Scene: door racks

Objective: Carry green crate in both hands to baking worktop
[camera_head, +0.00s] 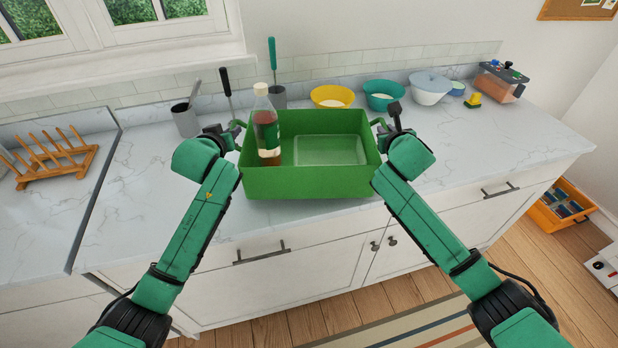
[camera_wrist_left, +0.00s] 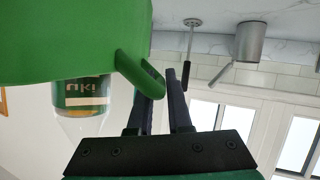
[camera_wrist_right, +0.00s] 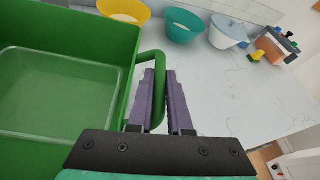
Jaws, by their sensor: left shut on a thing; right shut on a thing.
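The green crate (camera_head: 312,184) is upright over the marble baking worktop (camera_head: 440,165), close to its front edge. I cannot tell whether its base touches the top. Inside are a bottle (camera_head: 267,125) with a pale cap and a clear, shallow container (camera_head: 330,150). My left gripper (camera_head: 238,126) is shut on the crate's left handle, which also shows in the left wrist view (camera_wrist_left: 141,74). My right gripper (camera_head: 381,124) is shut on the right handle, seen between the fingers in the right wrist view (camera_wrist_right: 159,88).
Behind the crate stand utensil pots (camera_head: 185,120), a yellow bowl (camera_head: 332,97), a teal bowl (camera_head: 383,95) and a white-blue bowl (camera_head: 429,88). A wooden rack (camera_head: 52,160) is at the left. A clear box (camera_head: 500,83) is at the far right. Worktop right of the crate is bare.

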